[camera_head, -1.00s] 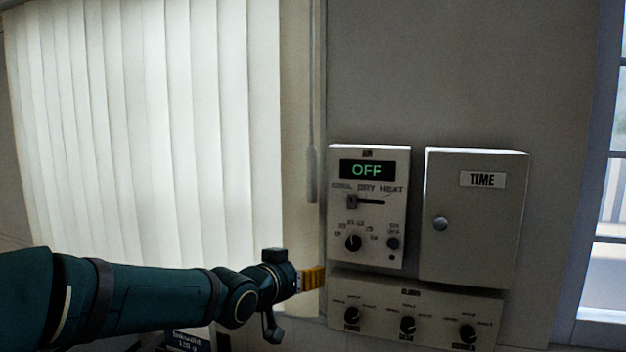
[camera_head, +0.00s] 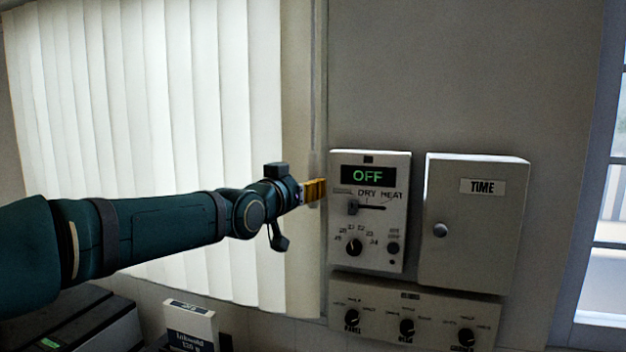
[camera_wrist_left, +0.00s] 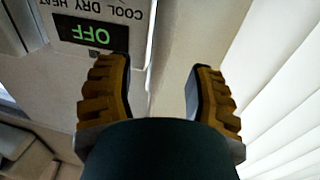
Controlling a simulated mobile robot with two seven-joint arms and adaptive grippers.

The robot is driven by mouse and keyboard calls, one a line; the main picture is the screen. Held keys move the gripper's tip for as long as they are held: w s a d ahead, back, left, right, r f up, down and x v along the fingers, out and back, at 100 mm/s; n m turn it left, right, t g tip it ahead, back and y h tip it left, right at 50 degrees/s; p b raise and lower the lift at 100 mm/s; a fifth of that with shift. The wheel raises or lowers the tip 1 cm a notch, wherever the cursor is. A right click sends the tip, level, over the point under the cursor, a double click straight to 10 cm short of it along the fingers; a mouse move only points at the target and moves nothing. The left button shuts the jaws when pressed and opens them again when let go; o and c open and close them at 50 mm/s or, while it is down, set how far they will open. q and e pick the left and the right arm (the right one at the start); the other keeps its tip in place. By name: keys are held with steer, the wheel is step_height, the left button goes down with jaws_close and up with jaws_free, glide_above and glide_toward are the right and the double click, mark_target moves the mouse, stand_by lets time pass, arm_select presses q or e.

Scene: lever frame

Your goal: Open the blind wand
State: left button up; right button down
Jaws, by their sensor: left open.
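The blind wand (camera_head: 316,95) is a thin pale rod hanging at the right edge of the vertical blind (camera_head: 150,130), just left of the control panel. My left gripper (camera_head: 316,190) has yellow fingers and overlaps the wand's lower part in the head view, so the wand's lower end is partly hidden. In the left wrist view the gripper (camera_wrist_left: 160,95) is open, fingers apart, with pale wall between them. I cannot make out the wand between the fingers there. My right gripper is not in view.
A control panel (camera_head: 395,240) reading OFF is close to the right of the gripper. A closed box labelled TIME (camera_head: 475,260) is beside it, with a dial panel (camera_head: 375,312) below. A dark device (camera_head: 85,325) and a small labelled box (camera_head: 190,325) are at lower left.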

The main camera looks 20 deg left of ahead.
mark_target(313, 208)
arm_select(q)
steer(key=shift+w+d+p, duration=0.2)
steer(key=shift+w, duration=0.65)
steer(key=shift+w+d+p, duration=0.15)
steer(key=shift+w, duration=0.7)
steer(key=shift+w+d+p, duration=0.2)
steer(key=shift+w, duration=0.65)
jaws_close()
